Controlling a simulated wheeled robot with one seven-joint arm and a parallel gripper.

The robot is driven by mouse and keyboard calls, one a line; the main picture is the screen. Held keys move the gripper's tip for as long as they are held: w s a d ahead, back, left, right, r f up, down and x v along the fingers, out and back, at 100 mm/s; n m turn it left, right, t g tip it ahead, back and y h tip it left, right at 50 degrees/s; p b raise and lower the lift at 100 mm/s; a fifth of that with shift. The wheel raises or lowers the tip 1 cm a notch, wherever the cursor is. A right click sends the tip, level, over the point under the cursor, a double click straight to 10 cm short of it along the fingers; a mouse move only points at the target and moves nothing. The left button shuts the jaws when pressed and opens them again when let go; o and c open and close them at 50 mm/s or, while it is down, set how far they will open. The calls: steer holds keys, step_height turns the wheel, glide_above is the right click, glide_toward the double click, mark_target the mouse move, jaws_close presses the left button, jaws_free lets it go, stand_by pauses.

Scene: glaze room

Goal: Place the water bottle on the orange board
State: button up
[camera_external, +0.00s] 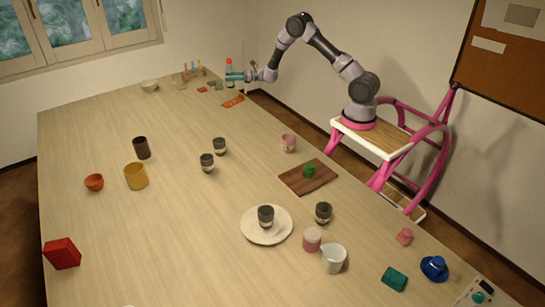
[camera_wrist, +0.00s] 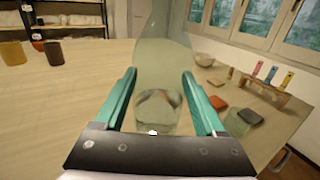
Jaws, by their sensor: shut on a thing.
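The water bottle (camera_external: 229,66) is clear with a red cap and stands upright near the far right corner of the table. My gripper (camera_external: 235,77) is shut around its body, with a teal finger on each side. In the wrist view the clear bottle (camera_wrist: 160,75) fills the space between the fingers (camera_wrist: 160,100), and its cap is out of frame. I cannot tell whether its base touches the table. The orange board (camera_external: 233,102) lies flat near the table's right edge, just nearer the camera than the bottle. I cannot make it out in the wrist view.
Small tiles (camera_external: 202,89) and a rack of coloured sticks (camera_external: 193,70) lie left of the bottle. A white bowl (camera_external: 149,86) stands further left. A brown board (camera_external: 309,177) with a green block and several cups are nearer the camera. The table between is mostly clear.

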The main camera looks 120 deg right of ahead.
mark_target(232, 85)
steer(key=f, duration=0.4)
steer(key=s+d+f, duration=0.1)
steer(key=shift+f, duration=0.4)
steer(key=shift+a+f, duration=0.1)
steer(key=shift+f, duration=1.95)
steer(key=shift+f, duration=0.15)
steer(key=o, duration=1.5)
steer(key=shift+o, duration=0.3)
